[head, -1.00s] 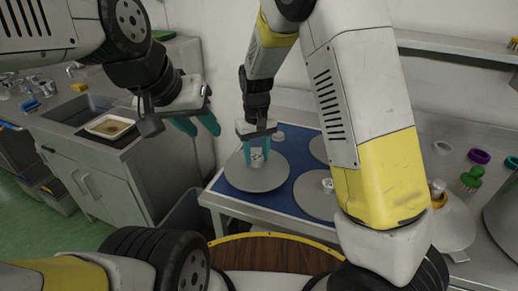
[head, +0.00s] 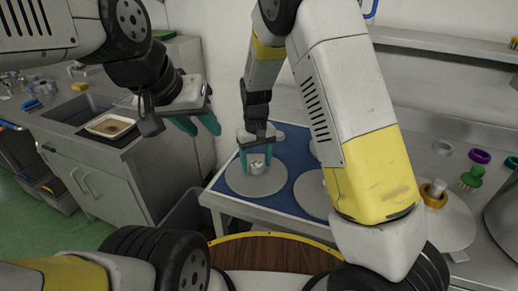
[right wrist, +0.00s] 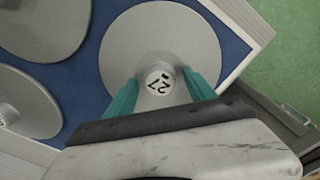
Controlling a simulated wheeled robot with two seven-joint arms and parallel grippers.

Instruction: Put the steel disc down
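The steel disc (head: 257,188) lies flat on the blue mat (head: 285,201), near the mat's left end. Its raised hub (head: 257,168) carries a label reading 27, which shows in the right wrist view on the disc (right wrist: 125,50). My right gripper (head: 256,163) is over the disc with its teal fingers spread either side of the hub. It looks open, with a gap beside the hub in the head view. My left gripper (head: 198,125) is open and empty, in the air left of the table.
Other steel discs (right wrist: 38,22) lie on the mat; my right arm partly hides them in the head view. A disc with an orange ring (head: 452,224) stands on the steel counter at right, near purple and green pieces. A sink (head: 83,108) is at left.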

